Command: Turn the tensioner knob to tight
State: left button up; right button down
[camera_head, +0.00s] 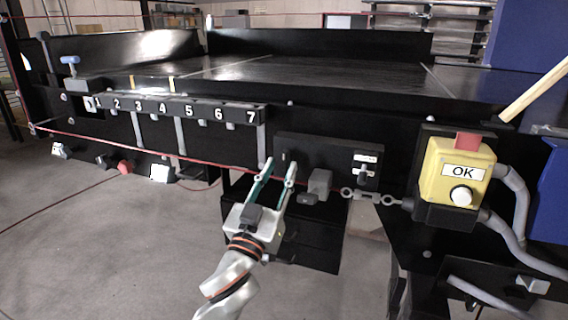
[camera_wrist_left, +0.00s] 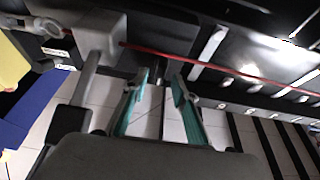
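A blue-topped knob (camera_head: 70,61) stands upright at the far left corner of the conveyor, by a black strip (camera_head: 190,109) numbered 1 to 7; I cannot tell for certain that it is the tensioner knob. My left gripper (camera_head: 279,166) is in front of the conveyor side, well to the right of that knob. A grey block (camera_head: 319,183) sits just right of the fingers and shows in the wrist view (camera_wrist_left: 98,34). My right gripper is out of view.
A red cord (camera_head: 150,144) runs along the conveyor front to the grey block, passing close to my fingers. Eye links (camera_head: 372,196) lie right of the block. A yellow OK box (camera_head: 455,172) with a white button hangs farther right. Open floor lies lower left.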

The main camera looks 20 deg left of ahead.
aim_at(286, 159)
pick_arm(q)
jog(key=shift+x, duration=1.35)
jog(key=shift+f, duration=0.1)
grip_shut()
